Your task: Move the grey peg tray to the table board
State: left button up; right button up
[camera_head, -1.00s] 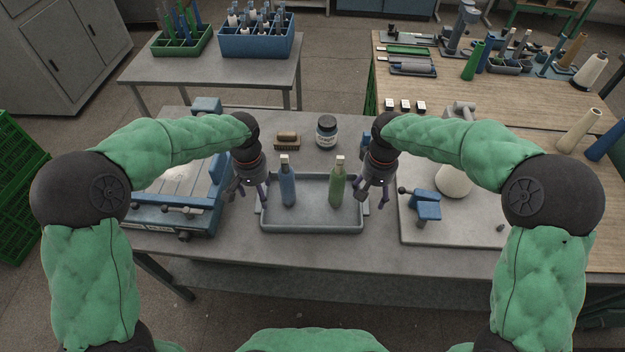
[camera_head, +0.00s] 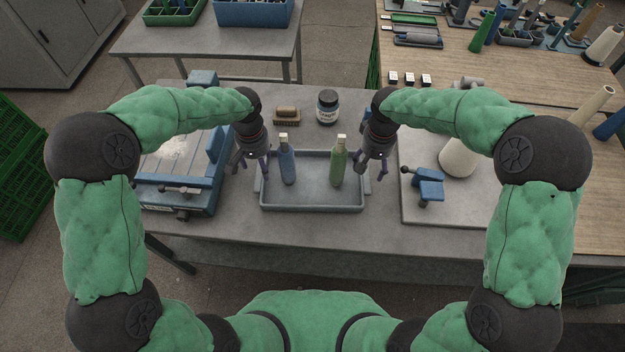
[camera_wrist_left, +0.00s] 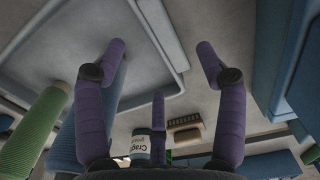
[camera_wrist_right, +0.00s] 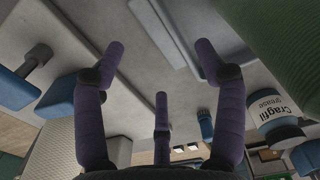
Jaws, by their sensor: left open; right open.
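The grey peg tray (camera_head: 312,198) lies on the grey table in front of me in the head view. It carries a blue bobbin (camera_head: 287,162) at its left and a green bobbin (camera_head: 338,162) at its right. My left gripper (camera_head: 249,170) is open and empty above the tray's left end; its wrist view (camera_wrist_left: 158,55) shows a strip of the tray's side between the fingers. My right gripper (camera_head: 374,170) is open and empty above the right end. A tray edge also crosses between its fingers in the right wrist view (camera_wrist_right: 158,55). Neither gripper visibly touches the tray.
A brush (camera_head: 286,117) and a labelled grease jar (camera_head: 327,107) stand behind the tray. A blue-framed machine (camera_head: 185,170) is at the left. A pale board (camera_head: 445,210) with a blue clamp (camera_head: 428,186) and white cone is at the right. The wooden table (camera_head: 560,150) lies beyond.

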aim_at(368, 176)
pick_arm(q)
jog(key=shift+f, duration=3.5)
pick_arm(e)
jog(key=shift+f, duration=3.55)
pick_arm(q)
grip_shut()
pick_arm(e)
grip_shut()
